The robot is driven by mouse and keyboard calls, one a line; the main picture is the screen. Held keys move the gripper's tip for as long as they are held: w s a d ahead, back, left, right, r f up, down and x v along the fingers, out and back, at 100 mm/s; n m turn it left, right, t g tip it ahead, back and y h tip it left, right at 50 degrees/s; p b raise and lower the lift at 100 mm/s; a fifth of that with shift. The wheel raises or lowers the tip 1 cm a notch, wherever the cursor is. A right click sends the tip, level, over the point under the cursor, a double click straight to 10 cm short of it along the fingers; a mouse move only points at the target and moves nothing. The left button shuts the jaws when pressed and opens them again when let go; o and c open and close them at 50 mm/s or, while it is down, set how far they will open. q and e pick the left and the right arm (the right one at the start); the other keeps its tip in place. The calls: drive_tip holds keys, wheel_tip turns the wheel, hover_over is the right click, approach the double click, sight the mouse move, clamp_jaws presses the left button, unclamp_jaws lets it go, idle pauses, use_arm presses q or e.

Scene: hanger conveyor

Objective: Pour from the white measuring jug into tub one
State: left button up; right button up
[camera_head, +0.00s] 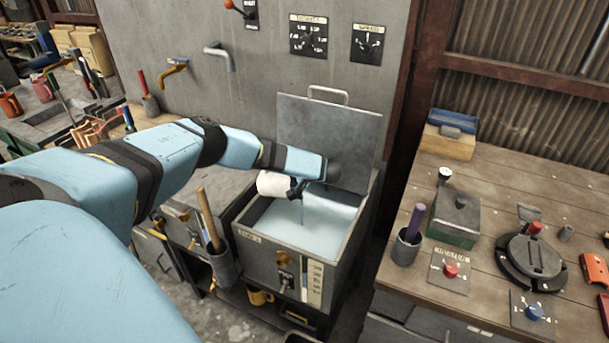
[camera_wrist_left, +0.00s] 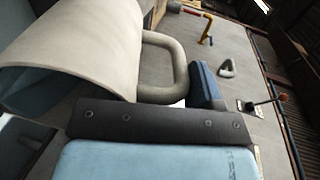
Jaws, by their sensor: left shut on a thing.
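The white measuring jug (camera_head: 273,184) is tipped on its side above tub one (camera_head: 262,254), a grey metal tub with its hinged lid (camera_head: 325,130) raised. A thin stream (camera_head: 303,212) falls from near the jug into the pale blue liquid (camera_head: 318,226) in the tub. My left gripper (camera_head: 295,187) is shut on the jug's handle, above the tub's opening. In the left wrist view the jug (camera_wrist_left: 110,45) fills the upper left, with its loop handle (camera_wrist_left: 179,65) against a dark finger. Blue liquid shows inside its mouth. My right gripper is not in view.
A grey cup with a wooden-handled tool (camera_head: 222,267) stands left of the tub. A wooden bench (camera_head: 490,175) on the right holds a dial, buttons and a pen cup (camera_head: 406,248). Wall taps (camera_head: 219,54) sit behind the arm.

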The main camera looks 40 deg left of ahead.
use_arm(q)
drive_tip(key=shift+d+f, duration=0.1)
drive_tip(key=shift+f, duration=0.05)
drive_tip(key=shift+w+d+f+y+b, duration=0.2)
drive_tip(key=shift+d+y+b, duration=0.2)
drive_tip(key=shift+y, duration=0.2)
drive_tip(key=shift+f, duration=0.1)
idle(0.6)
drive_tip(key=shift+w+d+f+g+y+b, duration=0.15)
drive_tip(key=shift+d+f+g+y+b, duration=0.25)
drive_tip(key=shift+y+b, duration=0.25)
drive_tip(key=shift+d, duration=0.1)
idle(0.4)
drive_tip(key=shift+w+d+f+y+p, duration=0.1)
drive_tip(key=shift+w+d+y+p, duration=0.05)
drive_tip(key=shift+d+y+p, duration=0.35)
idle(0.6)
